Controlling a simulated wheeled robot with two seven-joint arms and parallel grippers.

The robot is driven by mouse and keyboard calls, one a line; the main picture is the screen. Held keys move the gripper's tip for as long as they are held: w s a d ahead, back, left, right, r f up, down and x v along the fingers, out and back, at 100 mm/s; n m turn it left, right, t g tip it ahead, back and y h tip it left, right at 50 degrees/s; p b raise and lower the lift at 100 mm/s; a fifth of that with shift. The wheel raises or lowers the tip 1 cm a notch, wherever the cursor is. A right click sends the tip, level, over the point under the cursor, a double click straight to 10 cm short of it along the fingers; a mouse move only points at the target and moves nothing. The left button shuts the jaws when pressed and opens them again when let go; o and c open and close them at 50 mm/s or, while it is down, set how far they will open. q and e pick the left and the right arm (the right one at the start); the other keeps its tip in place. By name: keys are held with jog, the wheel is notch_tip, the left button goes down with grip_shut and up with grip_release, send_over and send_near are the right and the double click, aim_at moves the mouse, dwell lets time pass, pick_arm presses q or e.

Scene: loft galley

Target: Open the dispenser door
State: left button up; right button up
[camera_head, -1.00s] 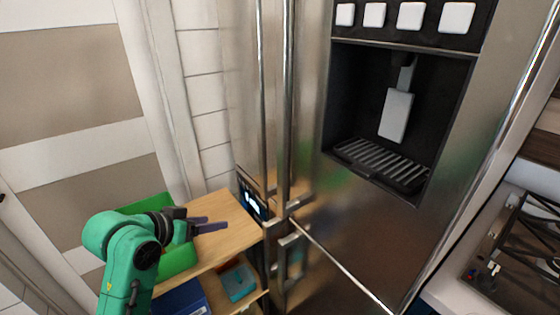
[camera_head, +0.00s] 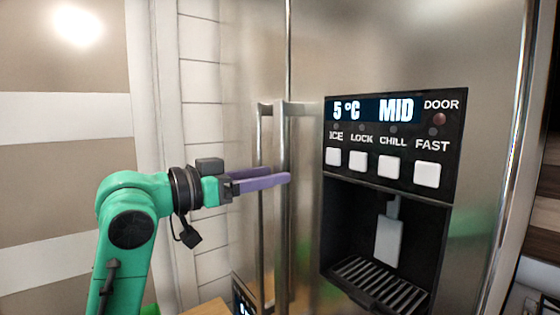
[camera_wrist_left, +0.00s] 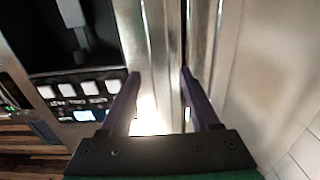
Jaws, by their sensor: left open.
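The dispenser door (camera_head: 485,75) is a steel fridge door with a dark panel and recess, and it looks shut. Its vertical bar handle (camera_head: 283,225) stands beside the seam, right of the neighbouring door's handle (camera_head: 262,135). My left gripper (camera_head: 280,175) is open, with its purple fingers level at handle height, their tips overlapping the dispenser door's handle. In the left wrist view, the left gripper (camera_wrist_left: 158,85) has its fingers apart, with a steel bar (camera_wrist_left: 165,40) showing between them. I cannot tell whether they touch it. My right gripper is out of view.
The dispenser panel (camera_head: 395,145) has a lit display and white buttons; the recess (camera_head: 350,220) below holds a paddle and a grille. A wood-topped unit (camera_head: 205,308) stands low at the left. A tiled wall (camera_head: 200,75) is behind my left arm.

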pick_arm(q)
jog(key=x, duration=0.3)
jog(key=shift+r+p, duration=0.1)
jog(key=shift+p, duration=0.25)
jog(key=shift+w+d, duration=0.15)
grip_shut()
dwell(0.9)
